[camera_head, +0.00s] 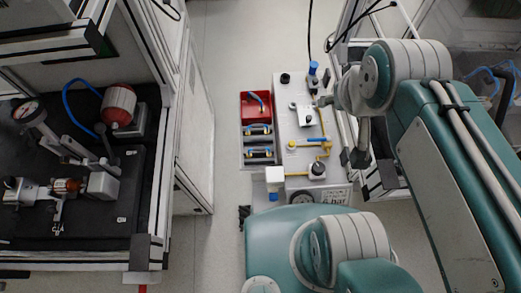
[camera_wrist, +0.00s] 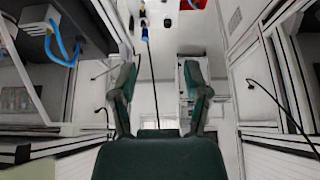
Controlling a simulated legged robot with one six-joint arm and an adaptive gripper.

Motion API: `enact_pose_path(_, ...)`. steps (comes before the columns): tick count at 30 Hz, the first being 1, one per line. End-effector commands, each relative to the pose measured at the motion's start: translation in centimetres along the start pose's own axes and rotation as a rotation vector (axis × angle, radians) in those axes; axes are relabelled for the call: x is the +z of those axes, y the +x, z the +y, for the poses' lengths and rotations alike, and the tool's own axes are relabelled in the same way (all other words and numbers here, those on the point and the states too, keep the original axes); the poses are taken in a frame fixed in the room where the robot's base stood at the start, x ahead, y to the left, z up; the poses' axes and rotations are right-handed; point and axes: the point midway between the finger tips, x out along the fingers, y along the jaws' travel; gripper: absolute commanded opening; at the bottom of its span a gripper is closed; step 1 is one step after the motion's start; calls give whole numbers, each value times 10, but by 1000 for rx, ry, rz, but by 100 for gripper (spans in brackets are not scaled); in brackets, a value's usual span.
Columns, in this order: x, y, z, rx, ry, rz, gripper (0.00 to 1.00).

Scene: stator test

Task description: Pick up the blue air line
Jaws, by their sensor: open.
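Several blue lines are in view, and I cannot tell which is the task's air line. A short blue piece (camera_head: 257,101) lies in the red tray (camera_head: 248,118). More short blue pieces (camera_head: 258,129) with yellowish ends lie in the grey compartments in front of it. A longer blue hose (camera_head: 68,100) curves on the left bench beside a red cylinder. In the wrist view, my gripper (camera_wrist: 161,78) is open, with empty space between its two green fingers. A looped blue hose (camera_wrist: 62,48) is at the upper left there, apart from the fingers.
A white panel (camera_head: 283,86) with yellow lines and fittings stands right of the trays. The framed left bench (camera_head: 115,222) holds a gauge and other parts. Blue lines (camera_head: 492,72) also show at far right.

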Motion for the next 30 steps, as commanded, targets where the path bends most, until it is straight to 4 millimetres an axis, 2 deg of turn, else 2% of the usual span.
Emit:
enact_pose_path(9,0,0,0,0,-2,-1,63)
enact_pose_path(13,-5,11,-2,12,-47,-35,63)
enact_pose_path(22,-26,79,-25,86,-346,-193,63)
enact_pose_path(30,-30,150,-64,135,-668,-303,63)
